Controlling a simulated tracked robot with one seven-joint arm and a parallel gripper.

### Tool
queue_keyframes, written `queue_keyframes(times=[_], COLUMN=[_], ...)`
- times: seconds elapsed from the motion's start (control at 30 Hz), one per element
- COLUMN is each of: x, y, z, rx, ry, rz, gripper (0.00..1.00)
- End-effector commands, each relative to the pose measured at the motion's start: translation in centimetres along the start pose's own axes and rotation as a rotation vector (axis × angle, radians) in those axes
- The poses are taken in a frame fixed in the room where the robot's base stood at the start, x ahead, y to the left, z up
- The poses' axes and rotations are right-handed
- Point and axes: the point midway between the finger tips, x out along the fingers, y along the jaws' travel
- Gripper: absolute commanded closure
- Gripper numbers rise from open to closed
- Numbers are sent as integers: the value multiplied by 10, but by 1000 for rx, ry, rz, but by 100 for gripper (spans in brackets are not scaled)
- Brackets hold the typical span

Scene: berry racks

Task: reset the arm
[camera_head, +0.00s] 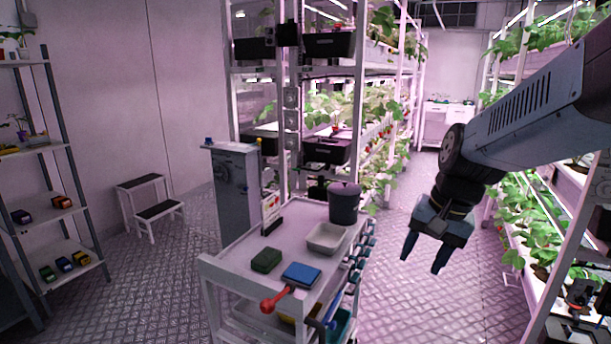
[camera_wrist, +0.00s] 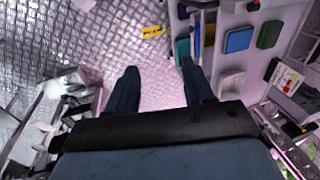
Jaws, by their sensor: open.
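My arm reaches in from the right in the head view. My gripper (camera_head: 420,262) hangs from it over the aisle, to the right of a white cart, pointing down. Its two dark blue fingers are apart and nothing is between them. In the wrist view my gripper (camera_wrist: 157,72) shows the same open fingers with bare floor below and the cart at the upper right.
The white cart (camera_head: 222,272) carries a green box (camera_head: 267,260), a blue box (camera_head: 301,274), a white tray (camera_head: 326,238) and a dark pot (camera_head: 344,203). Plant racks (camera_head: 540,225) stand at the right.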

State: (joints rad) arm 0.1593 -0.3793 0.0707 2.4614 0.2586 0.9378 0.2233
Motion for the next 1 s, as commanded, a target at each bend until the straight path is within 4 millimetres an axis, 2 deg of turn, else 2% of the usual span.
queue_keyframes(times=[0.3, 0.5, 0.67, 1.0], x=[-55, -78, -86, -87], y=[12, 21, 24, 25], z=[26, 38, 42, 42], rx=[-303, -438, -486, -493], ry=[225, 330, 367, 372], rz=[43, 70, 83, 85], gripper=[48, 48, 48, 48])
